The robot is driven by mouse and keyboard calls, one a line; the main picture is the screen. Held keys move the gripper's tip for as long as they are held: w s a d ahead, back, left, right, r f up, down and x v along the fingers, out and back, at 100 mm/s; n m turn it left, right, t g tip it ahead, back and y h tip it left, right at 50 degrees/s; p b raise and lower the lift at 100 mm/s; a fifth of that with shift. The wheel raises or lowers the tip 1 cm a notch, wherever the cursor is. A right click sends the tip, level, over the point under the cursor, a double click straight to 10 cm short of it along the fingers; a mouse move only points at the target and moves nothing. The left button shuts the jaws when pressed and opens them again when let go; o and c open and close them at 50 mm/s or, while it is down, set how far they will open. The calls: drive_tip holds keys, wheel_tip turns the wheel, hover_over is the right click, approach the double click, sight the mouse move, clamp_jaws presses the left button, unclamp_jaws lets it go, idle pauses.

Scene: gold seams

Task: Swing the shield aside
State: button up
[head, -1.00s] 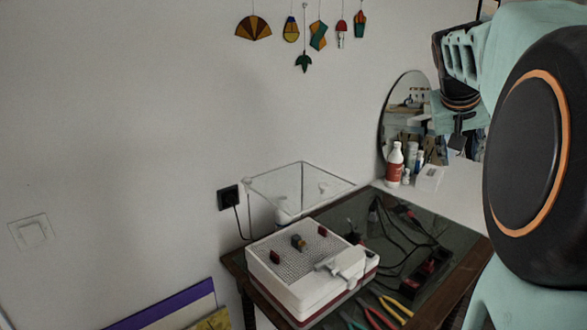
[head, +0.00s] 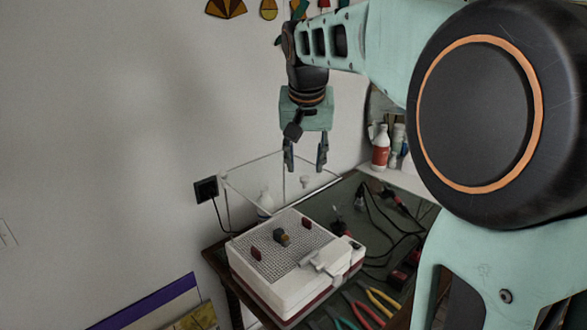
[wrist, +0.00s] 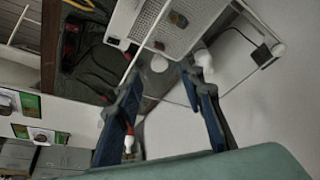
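The shield (head: 252,164) is a clear panel with pale edges, raised at the back of the white grinder (head: 290,288) near the wall. A small pale knob (head: 304,182) shows at its right part. My gripper (head: 306,162) points down with its two fingers apart and empty, and it overlaps the shield's right part in the head view. I cannot tell whether it touches the shield. In the wrist view, my gripper (wrist: 165,105) is open, with the grinder (wrist: 188,22) beyond the fingers and the knob (wrist: 159,63) showing between them.
The grinder's grid top carries small red and yellow-grey pieces. Pliers (head: 365,312), cables and a power strip (head: 402,275) lie on the dark table to the right. A red-and-white bottle (head: 380,147) stands at the back. A socket (head: 206,189) is on the wall.

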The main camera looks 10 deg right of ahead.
sight(305, 178)
drive_tip(key=shift+x, duration=2.3)
drive_tip(key=shift+d, duration=0.1)
drive_tip(key=shift+c, duration=0.2)
drive_tip(key=shift+r, duration=0.1)
clamp_jaws()
